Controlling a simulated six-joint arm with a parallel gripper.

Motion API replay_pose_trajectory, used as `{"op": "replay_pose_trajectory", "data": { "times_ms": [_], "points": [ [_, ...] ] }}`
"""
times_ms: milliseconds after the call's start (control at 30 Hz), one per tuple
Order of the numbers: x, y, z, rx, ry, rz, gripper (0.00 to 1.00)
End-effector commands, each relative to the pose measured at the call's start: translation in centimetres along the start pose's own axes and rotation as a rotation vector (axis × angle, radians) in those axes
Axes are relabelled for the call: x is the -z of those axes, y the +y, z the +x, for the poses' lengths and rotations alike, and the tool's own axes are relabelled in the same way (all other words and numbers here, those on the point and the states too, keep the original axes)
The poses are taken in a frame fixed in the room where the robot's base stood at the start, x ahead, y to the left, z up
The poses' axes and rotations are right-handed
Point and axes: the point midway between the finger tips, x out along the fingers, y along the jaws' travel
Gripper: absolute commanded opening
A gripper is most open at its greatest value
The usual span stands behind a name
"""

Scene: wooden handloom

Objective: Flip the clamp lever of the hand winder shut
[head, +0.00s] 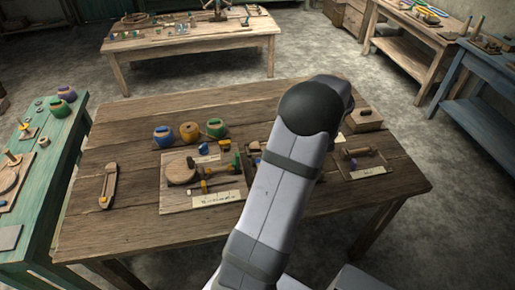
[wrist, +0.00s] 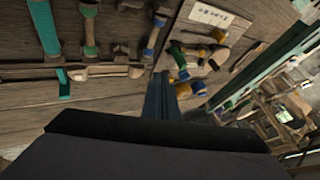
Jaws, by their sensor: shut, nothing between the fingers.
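A labelled board (head: 170,205) lies near the middle of the wooden table. It carries a round wooden disc (head: 181,170), a yellow-and-blue handled part (head: 217,184) and a green upright piece (head: 237,163). This may be the hand winder; the label is too small to read. I cannot make out which part is the clamp lever or how it stands. In the wrist view, a board with a pale label (wrist: 212,15) and blue and yellow parts (wrist: 184,72) shows beyond my gripper (wrist: 161,76). My gripper's dark fingers are together and empty. In the head view my arm hides the gripper.
A wooden shuttle-like piece (head: 109,186) lies at left. A second board (head: 375,171) and a wooden box (head: 365,119) are at right. A green table (head: 60,195) stands at far left. The table's front left is clear.

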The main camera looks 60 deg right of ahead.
Motion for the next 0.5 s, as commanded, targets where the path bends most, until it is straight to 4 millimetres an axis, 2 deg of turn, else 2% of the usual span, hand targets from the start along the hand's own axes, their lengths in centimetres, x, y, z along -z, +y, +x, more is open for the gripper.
{"op": "replay_pose_trajectory", "data": {
  "times_ms": [267, 500],
  "points": [
    [0.0, -0.2, 2.7, 0.003, -0.004, 0.003, 0.0],
    [0.0, -0.2, 6.9, 0.003, -0.005, 0.004, 0.0]
  ]
}}
